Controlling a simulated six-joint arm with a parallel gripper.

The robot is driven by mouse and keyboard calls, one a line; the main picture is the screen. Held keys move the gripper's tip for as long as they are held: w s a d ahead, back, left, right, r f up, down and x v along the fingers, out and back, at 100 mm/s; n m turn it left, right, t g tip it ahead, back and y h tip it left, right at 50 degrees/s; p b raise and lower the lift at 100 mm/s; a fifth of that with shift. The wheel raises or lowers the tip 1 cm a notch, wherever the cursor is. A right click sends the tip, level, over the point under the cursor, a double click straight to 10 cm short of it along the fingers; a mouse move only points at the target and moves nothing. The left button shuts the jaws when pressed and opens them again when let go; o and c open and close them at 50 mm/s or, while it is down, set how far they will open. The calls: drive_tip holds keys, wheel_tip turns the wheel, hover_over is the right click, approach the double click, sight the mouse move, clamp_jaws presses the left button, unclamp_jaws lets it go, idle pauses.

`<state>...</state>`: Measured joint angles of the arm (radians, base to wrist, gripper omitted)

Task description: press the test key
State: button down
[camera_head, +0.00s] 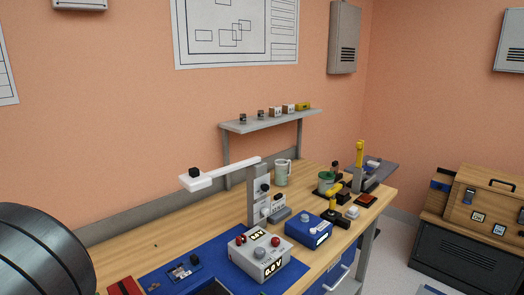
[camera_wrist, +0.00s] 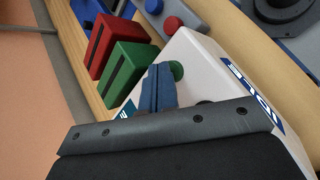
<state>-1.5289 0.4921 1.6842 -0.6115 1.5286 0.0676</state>
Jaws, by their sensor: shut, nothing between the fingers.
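In the wrist view a white box (camera_wrist: 215,68) has a display reading "IDLE" (camera_wrist: 267,113). A green round button (camera_wrist: 177,69) stands on its top. My gripper (camera_wrist: 160,72) is shut and empty, its blue fingers close beside the green button; I cannot tell whether they touch it. A dark round part (camera_wrist: 205,102) on the box is partly hidden by my gripper's body. No label marks which part is the test key. My gripper does not show in the head view.
In the wrist view a red block (camera_wrist: 110,47) and a green block (camera_wrist: 128,68) stand left of the box, and a red knob (camera_wrist: 172,25) behind it. In the head view the bench carries a grey meter box (camera_head: 262,258), a blue box (camera_head: 308,232) and a white arm on a post (camera_head: 222,172).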

idle(0.3)
drive_tip(key=shift+r, duration=0.9)
drive_tip(key=shift+r, duration=3)
